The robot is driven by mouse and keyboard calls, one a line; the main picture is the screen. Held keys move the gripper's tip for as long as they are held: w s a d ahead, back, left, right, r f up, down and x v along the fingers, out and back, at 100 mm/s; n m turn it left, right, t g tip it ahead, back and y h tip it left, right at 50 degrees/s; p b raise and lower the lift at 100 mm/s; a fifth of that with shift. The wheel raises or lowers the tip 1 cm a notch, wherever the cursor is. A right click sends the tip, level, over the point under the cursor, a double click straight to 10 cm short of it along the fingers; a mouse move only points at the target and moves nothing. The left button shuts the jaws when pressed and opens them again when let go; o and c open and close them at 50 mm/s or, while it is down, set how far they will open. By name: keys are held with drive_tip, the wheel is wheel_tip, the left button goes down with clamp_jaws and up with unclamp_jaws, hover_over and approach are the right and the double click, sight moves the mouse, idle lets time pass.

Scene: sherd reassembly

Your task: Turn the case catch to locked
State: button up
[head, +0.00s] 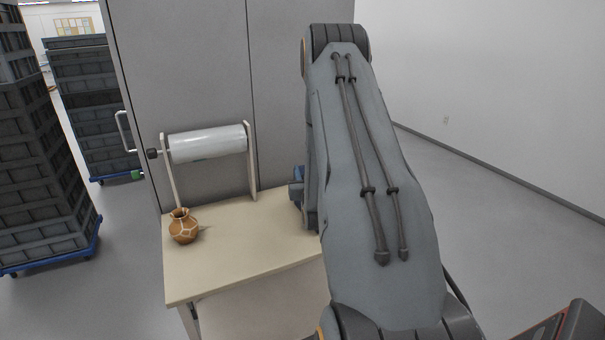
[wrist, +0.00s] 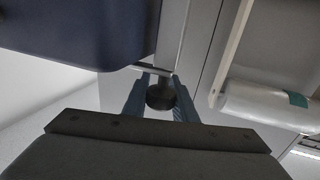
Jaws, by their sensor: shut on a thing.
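The dark blue case (wrist: 85,30) fills the upper left of the wrist view. In the head view only a blue edge of it (head: 296,186) shows on the table, beside my arm. My gripper (wrist: 161,82) is shut on the catch, with one finger on each side. A pale bar of the catch (wrist: 152,70) lies across the fingertips by the case's edge, and a dark round part (wrist: 160,97) shows between the fingers. I cannot tell whether the catch is locked. My arm hides the gripper and catch in the head view.
A brown patched pot (head: 183,226) stands on the pale table (head: 240,262), left of my arm. A wrap roll (head: 208,144) on two posts stands behind it. A grey cabinet (head: 190,70) backs the table. Stacked dark crates (head: 40,170) are at left.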

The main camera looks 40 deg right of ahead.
drive_tip(key=o, duration=1)
drive_tip(key=shift+o, duration=0.2)
drive_tip(key=b+v, duration=0.2)
drive_tip(key=v, duration=0.5)
drive_tip(key=shift+s+a, duration=0.2)
drive_tip(key=shift+s, duration=0.15)
drive_tip(key=shift+r, duration=0.1)
